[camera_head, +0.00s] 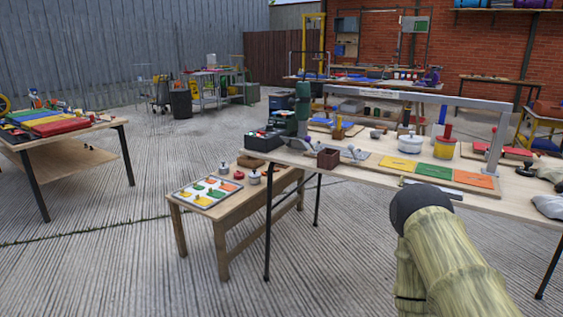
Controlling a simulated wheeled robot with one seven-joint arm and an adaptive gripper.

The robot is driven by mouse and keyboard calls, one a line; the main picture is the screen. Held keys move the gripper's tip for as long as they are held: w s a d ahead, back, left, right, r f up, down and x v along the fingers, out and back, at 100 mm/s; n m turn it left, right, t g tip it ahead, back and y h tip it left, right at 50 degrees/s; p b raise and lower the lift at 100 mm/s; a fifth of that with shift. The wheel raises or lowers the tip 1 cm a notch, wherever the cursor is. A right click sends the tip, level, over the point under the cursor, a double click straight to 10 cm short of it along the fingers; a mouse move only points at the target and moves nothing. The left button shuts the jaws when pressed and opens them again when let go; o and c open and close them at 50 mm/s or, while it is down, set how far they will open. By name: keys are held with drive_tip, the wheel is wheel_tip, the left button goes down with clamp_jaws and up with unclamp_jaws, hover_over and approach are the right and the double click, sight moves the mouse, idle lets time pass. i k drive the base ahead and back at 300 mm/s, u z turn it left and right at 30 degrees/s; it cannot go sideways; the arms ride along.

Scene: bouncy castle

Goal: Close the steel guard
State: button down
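I cannot pick out the steel guard with certainty. On the near wooden workbench (345,166), a grey metal frame (420,96) with a long crossbar stands over the back. Small grey metal pieces (355,153) lie near the bench's left end, beside a brown box (328,158). They are too small to tell whether any is a guard or stands open. My arm, in a bamboo-patterned cover with a dark rounded joint, rises at the lower right in front of the bench. My gripper is not in view.
The bench holds a board with green, yellow and orange panels (434,170), a white pot (410,143) and a yellow container (445,147). A low wooden table (240,215) with a picture tray (205,192) stands left of it. Concrete floor (120,240) is clear at left.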

sight(290, 142)
drive_tip(key=z, duration=0.5)
drive_tip(key=k, duration=0.2)
drive_tip(key=u, duration=1.3)
drive_tip(key=i, duration=1.6)
drive_tip(key=z, duration=0.65)
